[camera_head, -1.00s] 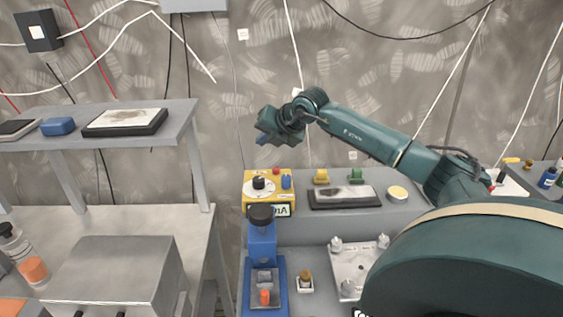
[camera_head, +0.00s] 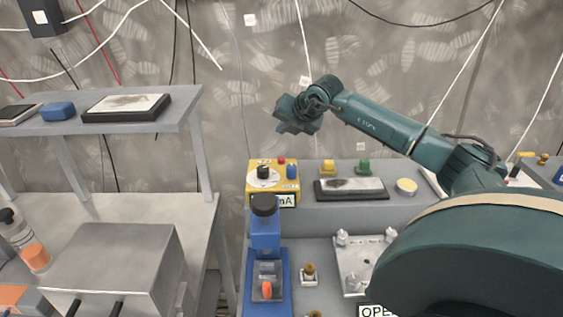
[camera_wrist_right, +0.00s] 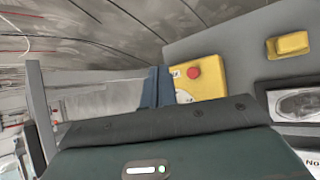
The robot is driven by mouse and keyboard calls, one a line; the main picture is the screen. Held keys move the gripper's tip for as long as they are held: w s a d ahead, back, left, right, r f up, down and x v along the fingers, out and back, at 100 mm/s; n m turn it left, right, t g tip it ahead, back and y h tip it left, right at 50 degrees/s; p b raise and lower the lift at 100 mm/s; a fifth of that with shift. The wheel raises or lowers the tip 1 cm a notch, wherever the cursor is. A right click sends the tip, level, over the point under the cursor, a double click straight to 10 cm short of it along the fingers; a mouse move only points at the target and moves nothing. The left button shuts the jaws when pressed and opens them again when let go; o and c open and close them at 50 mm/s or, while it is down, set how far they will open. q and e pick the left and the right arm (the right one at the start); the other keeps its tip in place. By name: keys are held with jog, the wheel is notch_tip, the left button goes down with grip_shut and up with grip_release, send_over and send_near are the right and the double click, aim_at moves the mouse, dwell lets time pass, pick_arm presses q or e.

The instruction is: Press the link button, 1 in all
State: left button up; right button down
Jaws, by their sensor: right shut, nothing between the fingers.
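I cannot read a "link" label on anything, so I cannot tell which item is the link button. A yellow box (camera_head: 259,197) with a black knob, a small red button (camera_head: 281,161) and a blue part stands on the raised back ledge. In the right wrist view the yellow box (camera_wrist_right: 209,87) and its red button (camera_wrist_right: 194,72) show beyond my fingers. My right gripper (camera_head: 282,129) is shut and empty, above and behind the yellow box in the picture and apart from it. It also shows in the wrist view (camera_wrist_right: 154,87). My left gripper is not in view.
A blue device (camera_head: 265,240) with a black top stands in front of the yellow box. Small square button-like parts (camera_head: 309,274) and a pale plate (camera_head: 352,265) lie to its right. A dark-framed panel (camera_head: 350,189) is on the ledge. A shelf and grey box (camera_head: 115,265) fill the left.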

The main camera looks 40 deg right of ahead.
jog(key=b, duration=0.3)
send_over(281, 160)
jog(key=f, duration=0.5)
jog(key=shift+s+d+f, duration=0.15)
jog(key=shift+s+d, duration=0.1)
jog(key=shift+d, duration=0.05)
jog(key=shift+f+b, duration=0.3)
jog(key=shift+f, duration=0.1)
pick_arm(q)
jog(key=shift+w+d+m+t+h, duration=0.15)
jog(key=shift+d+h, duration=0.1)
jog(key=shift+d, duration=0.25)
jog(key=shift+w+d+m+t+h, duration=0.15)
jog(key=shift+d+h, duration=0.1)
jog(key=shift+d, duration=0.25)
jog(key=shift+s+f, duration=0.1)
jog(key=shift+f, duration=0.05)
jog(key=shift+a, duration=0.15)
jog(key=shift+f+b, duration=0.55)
pick_arm(e)
jog(key=shift+f, duration=0.45)
